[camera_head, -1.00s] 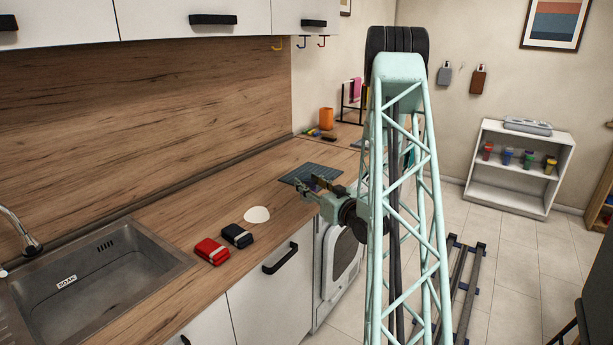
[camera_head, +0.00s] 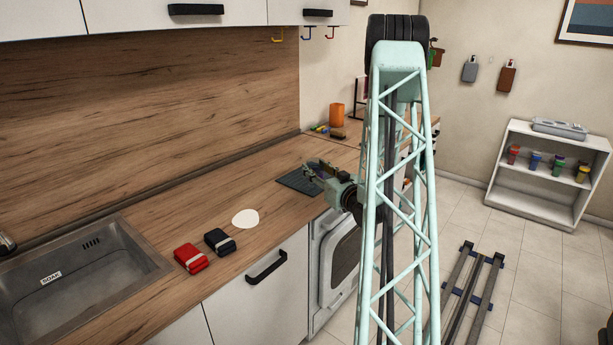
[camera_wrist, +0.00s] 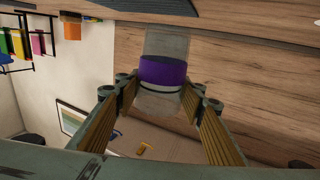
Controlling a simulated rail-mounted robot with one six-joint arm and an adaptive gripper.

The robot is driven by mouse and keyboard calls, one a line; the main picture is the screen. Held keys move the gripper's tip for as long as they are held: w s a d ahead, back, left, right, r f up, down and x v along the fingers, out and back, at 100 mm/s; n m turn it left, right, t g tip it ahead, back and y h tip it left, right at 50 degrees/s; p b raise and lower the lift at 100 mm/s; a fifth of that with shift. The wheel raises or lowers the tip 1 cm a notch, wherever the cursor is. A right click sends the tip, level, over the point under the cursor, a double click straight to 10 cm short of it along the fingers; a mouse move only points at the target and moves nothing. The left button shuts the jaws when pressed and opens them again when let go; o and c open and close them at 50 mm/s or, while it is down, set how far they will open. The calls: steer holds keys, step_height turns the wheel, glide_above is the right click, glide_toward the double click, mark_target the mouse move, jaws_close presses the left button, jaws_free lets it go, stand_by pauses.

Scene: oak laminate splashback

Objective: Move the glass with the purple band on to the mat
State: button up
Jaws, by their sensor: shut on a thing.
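The clear glass with the purple band (camera_wrist: 162,73) is between the fingertips of my gripper (camera_wrist: 160,92) in the wrist view. My gripper is shut on it, with the band close to the fingertips. In the head view my gripper (camera_head: 318,170) is at the dark grey mat (camera_head: 291,184) on the worktop, covering its right part. The glass is hard to make out there. I cannot tell whether its base touches the mat.
A red pack (camera_head: 191,259), a black pack (camera_head: 219,241) and a white disc (camera_head: 245,218) lie between mat and sink (camera_head: 85,275). An orange cup (camera_head: 337,115) stands at the worktop's far end. Bare worktop surrounds the mat's left side.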

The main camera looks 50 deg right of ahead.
steer(key=shift+d, duration=0.25)
steer(key=shift+w+d, duration=0.1)
steer(key=w+d+f+b, duration=0.1)
steer(key=w+d, duration=0.8)
steer(key=d, duration=0.3)
steer(key=shift+d+f, duration=0.2)
steer(key=shift+d, duration=0.2)
steer(key=shift+f+b, duration=0.7)
steer(key=shift+f, duration=1.05)
steer(key=shift+f, duration=0.15)
steer(key=o, duration=1)
steer(key=shift+c, duration=0.2)
steer(key=shift+r, duration=0.2)
